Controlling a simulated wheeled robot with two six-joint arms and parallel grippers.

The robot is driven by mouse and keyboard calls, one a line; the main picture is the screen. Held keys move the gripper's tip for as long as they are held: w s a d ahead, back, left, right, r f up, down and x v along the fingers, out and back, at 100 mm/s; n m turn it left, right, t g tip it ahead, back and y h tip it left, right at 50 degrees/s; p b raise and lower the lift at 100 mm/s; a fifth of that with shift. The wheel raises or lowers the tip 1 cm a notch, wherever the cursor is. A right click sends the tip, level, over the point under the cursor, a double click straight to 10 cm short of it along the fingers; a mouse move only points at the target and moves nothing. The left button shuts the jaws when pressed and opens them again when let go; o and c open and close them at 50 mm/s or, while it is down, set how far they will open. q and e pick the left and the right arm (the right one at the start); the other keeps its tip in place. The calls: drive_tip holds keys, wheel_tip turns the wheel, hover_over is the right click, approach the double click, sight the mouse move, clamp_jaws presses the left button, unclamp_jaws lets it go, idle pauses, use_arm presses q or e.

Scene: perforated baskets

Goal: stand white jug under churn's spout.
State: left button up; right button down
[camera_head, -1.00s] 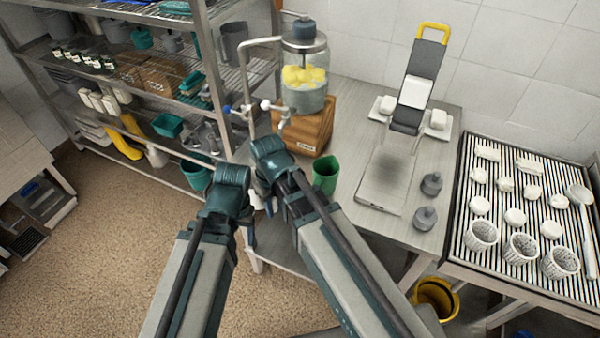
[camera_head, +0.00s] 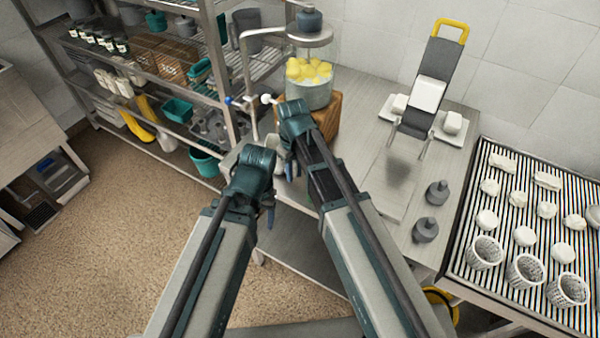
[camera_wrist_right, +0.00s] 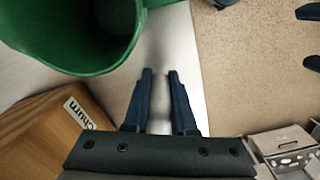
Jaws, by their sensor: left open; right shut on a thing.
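The churn (camera_head: 309,92) is a clear vessel with yellow lumps on a wooden base (camera_head: 330,113). A bent pipe with a small tap (camera_head: 267,99) stands at its left. My right gripper (camera_head: 291,166) is in front of the churn's base, its fingers close together. The white jug (camera_head: 275,143) seems to be the pale thing beside these fingers, mostly hidden by my grippers. My left gripper (camera_head: 265,207) is open, lower and nearer.
The churn's label (camera_wrist_right: 79,112) shows in the wrist view. Grey weights (camera_head: 431,210) and a slicer-like stand (camera_head: 428,90) are on the table. A ribbed tray (camera_head: 500,220) holds baskets. A wire shelf (camera_head: 180,80) stands left.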

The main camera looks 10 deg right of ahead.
drive_tip(key=shift+s+f, duration=0.15)
drive_tip(key=shift+f, duration=0.55)
drive_tip(key=shift+s+a+r, duration=0.1)
drive_tip(key=shift+a+r, duration=0.1)
drive_tip(key=shift+a, duration=0.1)
drive_tip(key=shift+d, duration=0.1)
drive_tip(key=shift+f+b, duration=0.3)
use_arm(q)
drive_tip(key=shift+s+a+f, duration=0.1)
drive_tip(key=shift+a+f, duration=0.15)
drive_tip(key=shift+f, duration=0.5)
use_arm(e)
drive_tip(key=c, duration=0.7)
unclamp_jaws()
drive_tip(key=shift+r, duration=0.1)
use_arm(q)
drive_tip(key=shift+r, duration=0.15)
use_arm(e)
drive_tip(key=shift+r, duration=0.1)
